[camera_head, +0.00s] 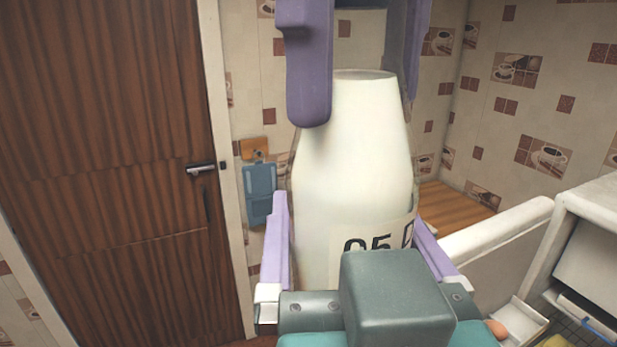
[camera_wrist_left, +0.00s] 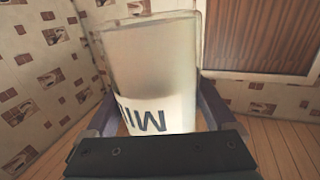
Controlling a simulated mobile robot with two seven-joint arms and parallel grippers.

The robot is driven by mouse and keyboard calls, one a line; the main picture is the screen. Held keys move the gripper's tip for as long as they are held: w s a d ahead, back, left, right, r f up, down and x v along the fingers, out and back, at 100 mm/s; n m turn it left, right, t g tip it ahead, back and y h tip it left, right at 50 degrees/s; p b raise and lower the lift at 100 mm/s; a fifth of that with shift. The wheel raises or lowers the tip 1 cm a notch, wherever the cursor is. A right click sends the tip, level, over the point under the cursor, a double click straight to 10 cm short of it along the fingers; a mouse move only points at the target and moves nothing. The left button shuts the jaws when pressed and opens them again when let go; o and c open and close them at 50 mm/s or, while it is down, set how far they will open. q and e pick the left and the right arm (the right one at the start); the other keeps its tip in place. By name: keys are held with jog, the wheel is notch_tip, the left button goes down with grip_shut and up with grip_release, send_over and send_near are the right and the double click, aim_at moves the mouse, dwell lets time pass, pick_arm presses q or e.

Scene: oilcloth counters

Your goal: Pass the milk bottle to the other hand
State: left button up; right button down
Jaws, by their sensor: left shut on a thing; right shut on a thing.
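The milk bottle (camera_head: 355,165) is a pale, tapering bottle with dark digits on its label. It stands nearly upright in the middle of the head view, narrow end up. The bottle's base is hidden in the head view.
A brown wooden door (camera_head: 100,150) with a handle is at the left. A blue wall-mounted item (camera_head: 260,190) hangs beside it. White units (camera_head: 590,220) and an egg (camera_head: 496,328) near a small white tray are at the lower right. Air around the bottle is clear.

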pick_arm(q)
jog(key=shift+s+d+r, duration=0.1)
jog(key=shift+d, duration=0.15)
grip_shut()
pick_arm(e)
jog(key=shift+a+r, duration=0.1)
jog(key=shift+a, duration=0.1)
pick_arm(q)
jog(key=shift+r, duration=0.1)
pick_arm(e)
jog(key=shift+c, duration=2.2)
grip_release()
pick_arm(q)
jog(key=shift+a, duration=0.1)
pick_arm(e)
jog(key=o, duration=0.4)
jog(key=shift+o, duration=0.2)
jog(key=shift+d, duration=0.1)
